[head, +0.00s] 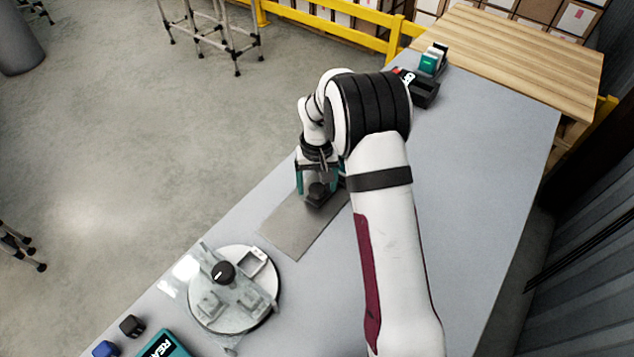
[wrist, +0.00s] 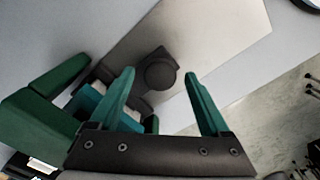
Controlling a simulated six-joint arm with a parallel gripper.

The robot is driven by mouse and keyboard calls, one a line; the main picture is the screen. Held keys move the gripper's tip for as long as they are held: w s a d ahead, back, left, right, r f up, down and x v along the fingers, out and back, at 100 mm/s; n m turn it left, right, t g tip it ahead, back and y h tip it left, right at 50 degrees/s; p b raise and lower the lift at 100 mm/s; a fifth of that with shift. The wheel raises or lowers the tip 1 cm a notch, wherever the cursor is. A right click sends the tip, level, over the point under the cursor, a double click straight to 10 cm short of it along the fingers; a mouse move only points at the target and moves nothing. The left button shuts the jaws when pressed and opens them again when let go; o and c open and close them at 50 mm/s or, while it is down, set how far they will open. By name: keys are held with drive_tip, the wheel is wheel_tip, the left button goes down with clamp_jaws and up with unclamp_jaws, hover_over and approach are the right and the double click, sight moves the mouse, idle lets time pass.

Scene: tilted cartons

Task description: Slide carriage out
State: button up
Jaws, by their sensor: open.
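A dark carriage with a round black knob (head: 318,192) sits at the far end of a flat grey plate (head: 290,232) on the table. In the wrist view the knob (wrist: 160,74) stands over the same plate (wrist: 225,45). My gripper (wrist: 160,73) is open, with one green finger on each side of the knob in the picture. I cannot tell whether the fingers touch it. My gripper also shows in the head view (head: 318,178), above the carriage. Green blocky parts (wrist: 45,100) show at the left of the wrist view; part of the carriage is hidden behind the fingers.
A round disc (head: 205,318) with a clear fixture and black knob lies at the near left. A black cube (head: 131,326), a blue cube (head: 106,348) and a teal box (head: 165,345) are near the front edge. A black holder (head: 424,95) stands at the back.

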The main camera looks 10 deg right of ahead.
clamp_jaws()
idle(0.4)
drive_tip(key=shift+s+a, duration=0.1)
